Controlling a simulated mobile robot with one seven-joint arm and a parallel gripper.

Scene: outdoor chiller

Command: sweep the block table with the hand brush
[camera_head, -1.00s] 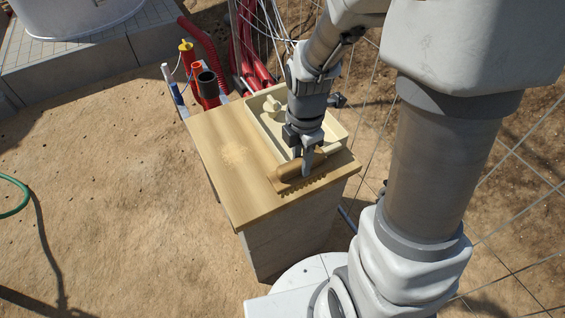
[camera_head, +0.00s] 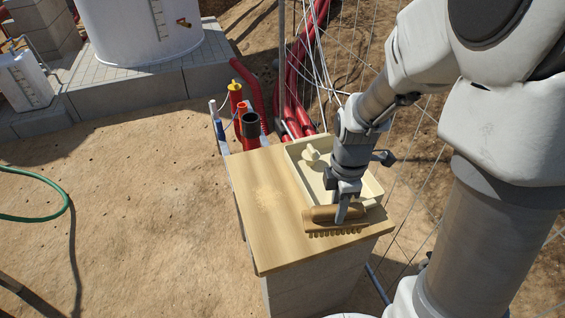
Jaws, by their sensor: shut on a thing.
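The hand brush (camera_head: 320,216) has a brown wooden back and a row of bristles along its lower side. My gripper (camera_head: 342,214) is shut on its back and holds it near the right front of the block table (camera_head: 250,222). I cannot tell whether the bristles touch the top. The table has a light wooden top on a grey block base (camera_head: 310,285). A pale dusty patch (camera_head: 268,194) lies on the top, left of the brush and apart from it.
A cream tray (camera_head: 292,160) with a pale item (camera_head: 311,154) inside takes up the table's back right. Red and dark tubes (camera_head: 250,122) stand behind the table. A wire mesh fence (camera_head: 405,215) runs along the right. The table's left half is clear apart from the patch.

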